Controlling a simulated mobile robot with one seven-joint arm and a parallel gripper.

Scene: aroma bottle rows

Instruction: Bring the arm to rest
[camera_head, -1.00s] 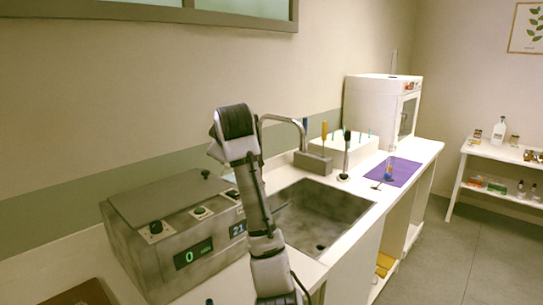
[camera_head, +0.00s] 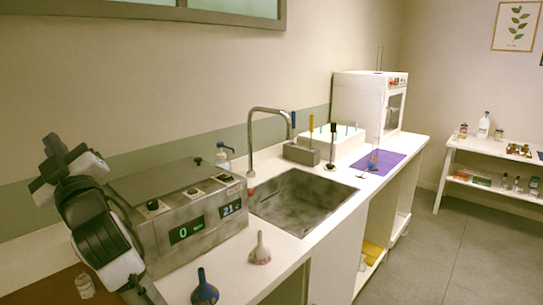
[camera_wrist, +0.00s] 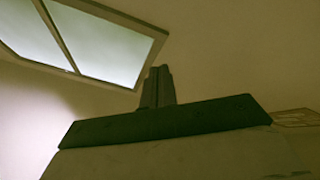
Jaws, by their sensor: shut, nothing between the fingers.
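My gripper (camera_head: 51,143) is raised at the left of the head view, with my arm folded below it. It is apart from the counter and holds nothing. In the wrist view its two dark fingers (camera_wrist: 157,88) stand side by side, closed together, against a plain wall or ceiling. My arm hides part of the counter's left end and the left edge of the grey box with the digital displays (camera_head: 178,213).
The counter holds a sink (camera_head: 302,200) with a faucet, a blue funnel (camera_head: 204,291), a pale funnel (camera_head: 260,249), a purple mat (camera_head: 387,160) and a white oven-like box (camera_head: 358,103). A small jar (camera_head: 85,286) is near my arm. The floor at right is clear.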

